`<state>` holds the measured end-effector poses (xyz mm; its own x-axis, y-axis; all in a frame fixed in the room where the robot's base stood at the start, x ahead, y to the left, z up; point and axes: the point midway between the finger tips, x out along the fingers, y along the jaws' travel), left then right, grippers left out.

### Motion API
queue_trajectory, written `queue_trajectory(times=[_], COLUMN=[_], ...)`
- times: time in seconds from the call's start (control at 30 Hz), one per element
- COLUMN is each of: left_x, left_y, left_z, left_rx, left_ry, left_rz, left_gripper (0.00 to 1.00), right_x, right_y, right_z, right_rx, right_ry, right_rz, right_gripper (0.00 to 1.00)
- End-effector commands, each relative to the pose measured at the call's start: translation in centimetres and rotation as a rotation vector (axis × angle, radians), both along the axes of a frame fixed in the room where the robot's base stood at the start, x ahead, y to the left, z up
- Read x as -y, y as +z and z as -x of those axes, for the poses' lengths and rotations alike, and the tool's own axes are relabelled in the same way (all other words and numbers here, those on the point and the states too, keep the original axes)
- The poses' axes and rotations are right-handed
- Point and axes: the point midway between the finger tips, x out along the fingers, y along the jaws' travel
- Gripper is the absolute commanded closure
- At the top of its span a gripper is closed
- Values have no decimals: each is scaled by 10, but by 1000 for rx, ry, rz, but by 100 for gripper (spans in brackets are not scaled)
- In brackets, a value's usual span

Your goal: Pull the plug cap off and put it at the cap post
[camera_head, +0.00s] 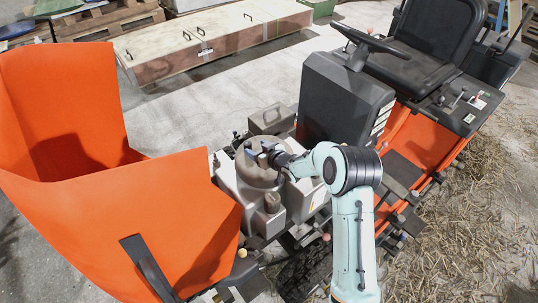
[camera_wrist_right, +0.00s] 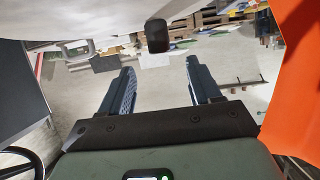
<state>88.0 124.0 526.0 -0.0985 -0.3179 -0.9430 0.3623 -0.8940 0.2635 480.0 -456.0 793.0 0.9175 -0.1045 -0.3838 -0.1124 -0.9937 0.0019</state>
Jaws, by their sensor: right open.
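My right gripper (camera_head: 264,152) is over the grey engine (camera_head: 262,172) of an orange machine, close to its round top housing. In the right wrist view the two dark fingers (camera_wrist_right: 161,88) are apart with nothing between them. A small black rounded piece (camera_wrist_right: 157,36), which looks like the plug cap, shows beyond the fingertips at the edge of a pale surface, apart from them. In the head view I cannot make out the plug cap; the gripper and arm cover part of the engine. I cannot tell which part is the cap post. My left gripper is not in view.
The raised orange hood (camera_head: 66,105) stands left of the engine. A dark grey console (camera_head: 340,100) with steering wheel (camera_head: 367,40) and black seat (camera_head: 437,35) stand to the right. A long wooden crate (camera_head: 215,40) lies behind on open concrete. Straw covers the floor at right.

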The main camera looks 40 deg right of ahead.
Motion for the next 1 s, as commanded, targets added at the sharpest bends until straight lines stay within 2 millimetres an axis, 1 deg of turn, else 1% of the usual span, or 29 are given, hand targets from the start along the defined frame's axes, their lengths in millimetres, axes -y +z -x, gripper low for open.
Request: queue_trajectory(times=[0.03, 0.2, 0.3, 0.4, 0.57, 1.0], left_x=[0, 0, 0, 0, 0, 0], left_y=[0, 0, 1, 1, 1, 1], left_z=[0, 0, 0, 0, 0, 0], left_rx=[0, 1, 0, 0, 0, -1], left_ry=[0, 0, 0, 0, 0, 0], left_rz=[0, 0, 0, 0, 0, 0], left_gripper=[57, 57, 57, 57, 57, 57], right_x=[-1, -5, -6, -8, -9, -9], right_y=[6, 20, 26, 30, 31, 31], right_z=[12, 46, 60, 69, 75, 75], right_rx=[0, 0, 0, 1, 0, 0], right_ry=[-1, -1, -1, -1, 0, 0], right_rz=[2, 2, 2, 1, 0, 1], right_gripper=[37, 37, 37, 37, 37, 37])
